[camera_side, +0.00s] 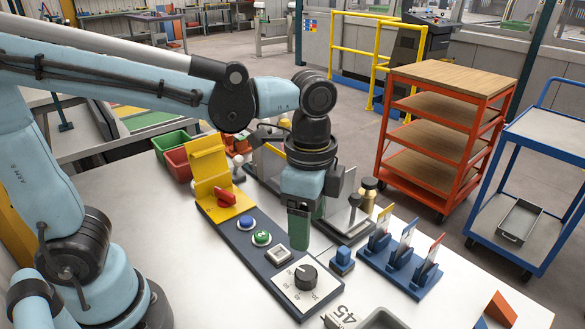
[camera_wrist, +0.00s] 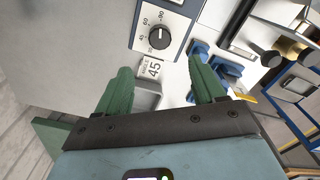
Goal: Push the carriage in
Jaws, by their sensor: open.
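My gripper (camera_side: 299,230) points down above the workbench, close to the control strip in the side view. In the wrist view its two green fingers stand wide apart with nothing held between them (camera_wrist: 160,66). Behind the gripper in the side view is a metal slide assembly (camera_side: 345,218) with a black-knobbed upright lever and brass knobs (camera_side: 369,190). It may be the carriage, but I cannot tell for sure; my gripper hides part of it. In the wrist view, brass and black knobs on a metal block (camera_wrist: 262,14) show at the upper right, outside the fingers.
The dark control strip (camera_side: 228,238) carries a raised yellow cover, a red switch, buttons and a dial (camera_side: 305,277). Blue card holders (camera_side: 400,262) and a small blue block (camera_side: 343,259) stand at its right. A "45" card (camera_wrist: 152,69) lies near a grey tray (camera_side: 382,319). Red and green bins stand behind.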

